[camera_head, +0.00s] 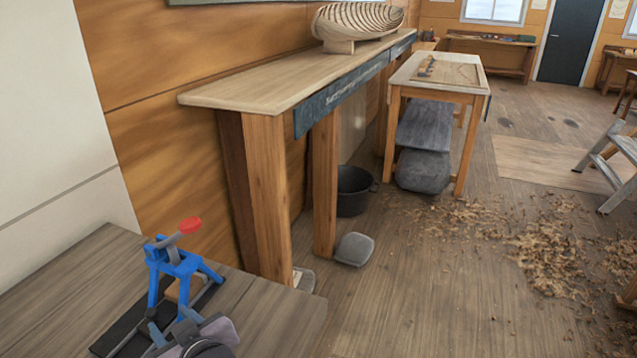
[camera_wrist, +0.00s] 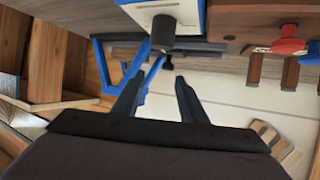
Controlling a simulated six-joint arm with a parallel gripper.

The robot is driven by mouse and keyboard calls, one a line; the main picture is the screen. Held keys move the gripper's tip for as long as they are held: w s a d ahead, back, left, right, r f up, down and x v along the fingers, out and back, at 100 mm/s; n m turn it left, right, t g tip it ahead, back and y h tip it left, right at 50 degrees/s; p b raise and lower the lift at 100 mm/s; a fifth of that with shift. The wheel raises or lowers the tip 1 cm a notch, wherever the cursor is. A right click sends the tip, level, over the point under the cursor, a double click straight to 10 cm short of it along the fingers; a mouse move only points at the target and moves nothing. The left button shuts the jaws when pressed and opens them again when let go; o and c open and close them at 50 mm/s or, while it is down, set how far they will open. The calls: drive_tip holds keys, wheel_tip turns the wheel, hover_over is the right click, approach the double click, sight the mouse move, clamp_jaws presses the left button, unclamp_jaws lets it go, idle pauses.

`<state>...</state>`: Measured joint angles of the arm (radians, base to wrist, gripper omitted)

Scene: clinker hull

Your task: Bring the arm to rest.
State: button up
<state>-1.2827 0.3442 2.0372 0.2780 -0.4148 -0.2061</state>
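My gripper (camera_wrist: 160,80) shows in the wrist view with its two dark fingers apart and nothing visible between them. In the head view, my dark wrist and gripper (camera_head: 172,326) are low at the left, over the near wooden table (camera_head: 268,312). They are close to a blue frame (camera_head: 178,264) with a red top (camera_head: 190,225); I cannot tell whether they touch it. In the wrist view, blue bars (camera_wrist: 100,62) are beside and beyond the fingers. A black cylinder (camera_wrist: 165,34) on a white and blue block stands just beyond the fingertips.
In the wrist view, a brown wooden rack (camera_wrist: 252,68) and a red knob (camera_wrist: 288,42) are at the right. A long bench (camera_head: 255,90) carries a ribbed boat hull (camera_head: 355,22). A black bucket (camera_head: 354,190) and wood shavings (camera_head: 555,255) are on the floor.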

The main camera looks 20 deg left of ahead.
drive_tip(key=w+d+m+h, duration=0.1)
drive_tip(key=w+d, duration=0.2)
drive_tip(key=d, duration=0.1)
drive_tip(key=w+d+f+m+h+p, duration=0.1)
drive_tip(key=w+d, duration=0.3)
drive_tip(key=w+d+f+h, duration=0.1)
drive_tip(key=w+d, duration=0.2)
drive_tip(key=d, duration=0.1)
drive_tip(key=shift+w+d+f+m+t+h+p, duration=0.15)
drive_tip(key=shift+w+m+t+h+p, duration=0.15)
drive_tip(key=shift+m+t+h+p, duration=0.1)
drive_tip(key=w+d+f+m+g+h+p, duration=0.1)
drive_tip(key=d+f+m+h+p, duration=0.15)
drive_tip(key=d, duration=1.35)
drive_tip(key=w+d+f+m+g+h+p, duration=0.15)
drive_tip(key=d+m+h, duration=0.25)
drive_tip(key=d, duration=1.2)
drive_tip(key=s+d+m+g+h+p, duration=0.1)
drive_tip(key=s+d+m+g+h, duration=0.1)
drive_tip(key=s+d, duration=0.8)
drive_tip(key=shift+s+d+r+m+g, duration=0.15)
drive_tip(key=shift+s+d+m+g, duration=0.25)
drive_tip(key=shift+d+m+g, duration=0.6)
